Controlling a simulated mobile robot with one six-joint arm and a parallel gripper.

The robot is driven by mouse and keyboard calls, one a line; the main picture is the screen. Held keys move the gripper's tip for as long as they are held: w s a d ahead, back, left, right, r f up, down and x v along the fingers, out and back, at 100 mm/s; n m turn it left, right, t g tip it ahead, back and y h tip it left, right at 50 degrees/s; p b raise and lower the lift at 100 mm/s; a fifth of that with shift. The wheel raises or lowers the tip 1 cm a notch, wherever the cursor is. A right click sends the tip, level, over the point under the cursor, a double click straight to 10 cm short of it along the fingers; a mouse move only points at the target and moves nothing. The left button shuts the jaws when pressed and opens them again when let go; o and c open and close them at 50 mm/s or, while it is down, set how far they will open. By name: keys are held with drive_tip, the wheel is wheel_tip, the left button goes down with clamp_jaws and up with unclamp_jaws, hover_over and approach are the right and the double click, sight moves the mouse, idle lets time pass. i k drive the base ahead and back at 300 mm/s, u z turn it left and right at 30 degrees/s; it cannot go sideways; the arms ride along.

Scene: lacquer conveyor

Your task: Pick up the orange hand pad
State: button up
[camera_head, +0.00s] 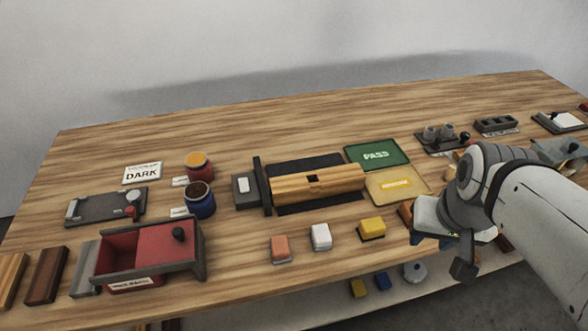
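The orange hand pad (280,248) is a small block with a grey base. It stands on the wooden table near the front edge, left of a white pad (321,236) and a yellow pad (371,228). My gripper (463,262) is at the right, over the table's front edge, well to the right of the orange pad and apart from it. Its fingers are small and partly hidden by the wrist, so I cannot tell whether it is open or shut.
A red box with a dark knob (160,245) stands left of the orange pad. Behind the pads lies a wooden block on a dark conveyor (288,203). A green PASS tray (358,161) and a yellow tray (375,190) lie behind right. Bare table surrounds the pads' front.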

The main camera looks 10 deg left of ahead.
sight(278, 245)
drive_tip(key=u, duration=1.65)
drive_tip(key=k, duration=0.4)
drive_tip(key=z, duration=0.3)
drive_tip(key=i, duration=0.5)
drive_tip(key=u, duration=0.4)
